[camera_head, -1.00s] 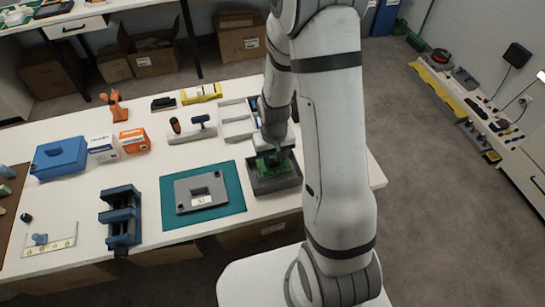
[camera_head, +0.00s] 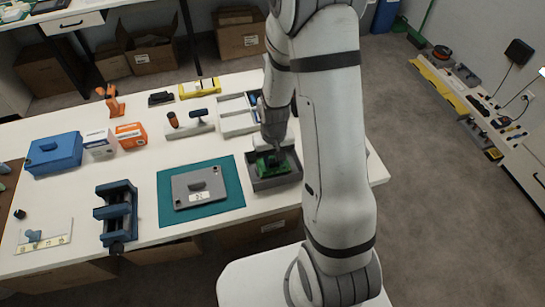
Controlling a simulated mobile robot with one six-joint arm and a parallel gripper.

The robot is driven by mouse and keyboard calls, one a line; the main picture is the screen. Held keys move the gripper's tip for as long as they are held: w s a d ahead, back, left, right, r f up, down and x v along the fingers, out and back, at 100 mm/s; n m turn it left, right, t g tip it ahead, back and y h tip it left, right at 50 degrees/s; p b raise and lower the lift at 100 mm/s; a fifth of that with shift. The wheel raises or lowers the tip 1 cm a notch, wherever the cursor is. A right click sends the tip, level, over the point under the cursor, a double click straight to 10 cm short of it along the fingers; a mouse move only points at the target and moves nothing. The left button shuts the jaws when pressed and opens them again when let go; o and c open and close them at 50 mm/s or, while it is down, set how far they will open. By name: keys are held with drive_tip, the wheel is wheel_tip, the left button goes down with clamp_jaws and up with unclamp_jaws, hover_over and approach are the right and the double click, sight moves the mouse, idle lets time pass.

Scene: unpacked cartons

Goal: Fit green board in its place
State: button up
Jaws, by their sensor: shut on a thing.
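My gripper (camera_head: 271,151) points down over the dark grey tray (camera_head: 289,180) near the right end of the white table. It is shut on the green board (camera_head: 262,165), which is at the tray, inside or just above its rim. The fingertips and part of the board are hard to make out.
A dark blue vise (camera_head: 118,215) stands left of the mat. A blue box (camera_head: 54,155) and small cartons (camera_head: 130,136) stand behind. A tool holder (camera_head: 188,124) and a light compartment tray (camera_head: 236,122) are behind the mat and dark tray. The table front edge is close to the mat.

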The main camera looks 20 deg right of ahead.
drive_tip(key=shift+f+b, duration=0.55)
drive_tip(key=shift+f, duration=0.2)
drive_tip(key=o, duration=1.1)
drive_tip(key=shift+r, duration=3.95)
drive_tip(key=shift+s+r, duration=0.1)
drive_tip(key=shift+r, duration=0.25)
drive_tip(key=s+r+t, duration=0.1)
drive_tip(key=s+r, duration=0.3)
drive_tip(key=r, duration=0.1)
drive_tip(key=s+r+t, duration=0.1)
drive_tip(key=s+r, duration=0.4)
drive_tip(key=r, duration=0.1)
drive_tip(key=s+r+t, duration=0.1)
drive_tip(key=s+r, duration=0.4)
drive_tip(key=r, duration=0.1)
drive_tip(key=shift+r, duration=0.1)
